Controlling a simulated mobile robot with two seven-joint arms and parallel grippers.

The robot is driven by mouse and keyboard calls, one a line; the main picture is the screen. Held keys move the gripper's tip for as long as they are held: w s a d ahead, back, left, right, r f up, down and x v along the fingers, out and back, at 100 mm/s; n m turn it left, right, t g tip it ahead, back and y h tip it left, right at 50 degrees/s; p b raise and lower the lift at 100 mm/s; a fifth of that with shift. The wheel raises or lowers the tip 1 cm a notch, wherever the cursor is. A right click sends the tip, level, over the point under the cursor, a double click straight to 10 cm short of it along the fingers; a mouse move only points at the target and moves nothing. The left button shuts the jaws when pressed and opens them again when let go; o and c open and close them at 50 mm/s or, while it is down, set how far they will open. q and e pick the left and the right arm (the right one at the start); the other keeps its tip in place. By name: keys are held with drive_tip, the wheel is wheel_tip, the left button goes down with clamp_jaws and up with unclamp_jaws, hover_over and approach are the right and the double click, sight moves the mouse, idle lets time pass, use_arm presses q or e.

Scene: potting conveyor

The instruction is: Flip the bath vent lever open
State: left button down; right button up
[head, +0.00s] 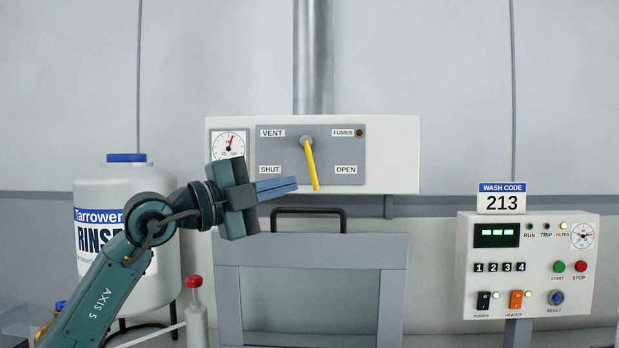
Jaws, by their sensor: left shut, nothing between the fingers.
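The vent panel (272,153) is a grey plate on a white box, with labels VENT, FUMES, SHUT and OPEN. Its yellow lever (312,165) hangs from a grey pivot at the top middle. The lever points almost straight down, leaning slightly right, between the SHUT and OPEN labels. My left gripper (296,186) is shut and empty. Its blue fingers point right, with their tips just left of the lever's lower end. I cannot tell whether they touch it. The FUMES lamp (360,133) looks dark. My right gripper is not in view.
A round gauge (228,145) sits left of the panel. Below is a grey hatch (310,290) with a black handle (308,210). A white rinse drum (125,190) stands behind my left arm. A control box (527,265) with switches is at right. Space right of the lever is clear.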

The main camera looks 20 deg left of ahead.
sight(312, 177)
use_arm(q)
drive_tip(key=w+d+p, duration=0.1)
drive_tip(key=w, duration=0.2)
drive_tip(key=w+d, duration=0.1)
drive_tip(key=w, duration=0.2)
drive_tip(key=w+d+r+p, duration=0.1)
drive_tip(key=w, duration=0.2)
drive_tip(key=shift+p, duration=0.35)
drive_tip(key=shift+w+a, duration=0.15)
drive_tip(key=shift+a, duration=0.3)
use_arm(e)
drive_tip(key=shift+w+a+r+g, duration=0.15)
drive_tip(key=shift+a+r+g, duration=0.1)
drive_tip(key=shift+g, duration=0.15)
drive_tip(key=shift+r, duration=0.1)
use_arm(q)
drive_tip(key=shift+a+r+g+p, duration=0.15)
drive_tip(key=shift+g+p, duration=0.15)
drive_tip(key=shift+p, duration=0.2)
drive_tip(key=shift+a+m, duration=0.1)
drive_tip(key=shift+m, duration=0.2)
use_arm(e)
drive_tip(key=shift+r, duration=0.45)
